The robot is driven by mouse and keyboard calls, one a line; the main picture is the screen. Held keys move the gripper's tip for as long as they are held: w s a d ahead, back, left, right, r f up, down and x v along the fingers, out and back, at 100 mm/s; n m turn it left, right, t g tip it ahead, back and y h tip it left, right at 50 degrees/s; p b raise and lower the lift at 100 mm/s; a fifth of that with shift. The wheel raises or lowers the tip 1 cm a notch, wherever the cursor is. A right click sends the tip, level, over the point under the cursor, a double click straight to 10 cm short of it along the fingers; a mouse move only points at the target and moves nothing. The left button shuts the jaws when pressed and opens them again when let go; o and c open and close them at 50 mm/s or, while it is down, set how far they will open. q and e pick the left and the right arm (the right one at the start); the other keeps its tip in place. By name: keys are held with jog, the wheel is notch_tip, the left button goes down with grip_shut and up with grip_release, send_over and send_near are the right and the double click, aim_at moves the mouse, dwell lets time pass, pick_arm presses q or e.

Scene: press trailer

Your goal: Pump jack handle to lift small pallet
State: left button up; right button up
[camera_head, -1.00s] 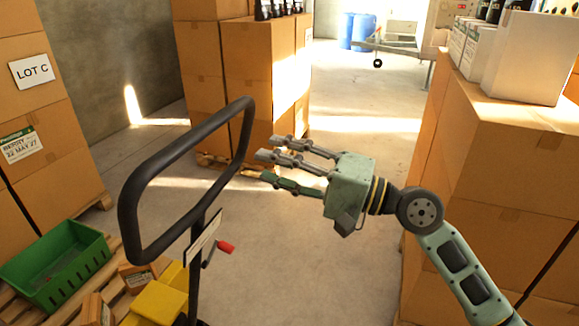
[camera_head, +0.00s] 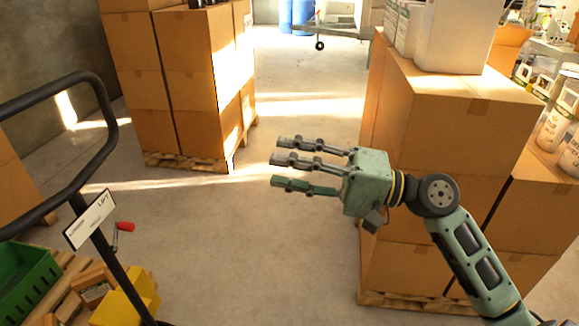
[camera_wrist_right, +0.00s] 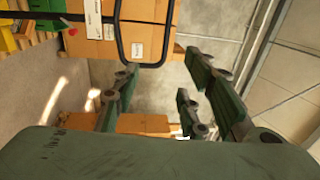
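The black loop handle (camera_head: 108,118) of the pallet jack stands at the left edge of the head view, partly cut off. A white label plate (camera_head: 90,218) and a red-tipped lever (camera_head: 125,226) are on its shaft. The small pallet (camera_head: 68,272), at the bottom left, carries a green crate, small boxes and yellow blocks. My right gripper (camera_head: 278,162) is open and empty, right of the handle and apart from it, with fingers pointing left. In the right wrist view the handle (camera_wrist_right: 121,45) shows beyond the spread fingers (camera_wrist_right: 162,82). My left gripper is not in view.
A stack of brown cartons (camera_head: 185,75) on a pallet stands behind. Another carton stack (camera_head: 440,120) with white containers on top is close behind my right arm. Blue barrels (camera_head: 300,15) stand far back. The concrete floor (camera_head: 220,250) between is clear.

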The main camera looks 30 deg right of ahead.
dwell(0.3)
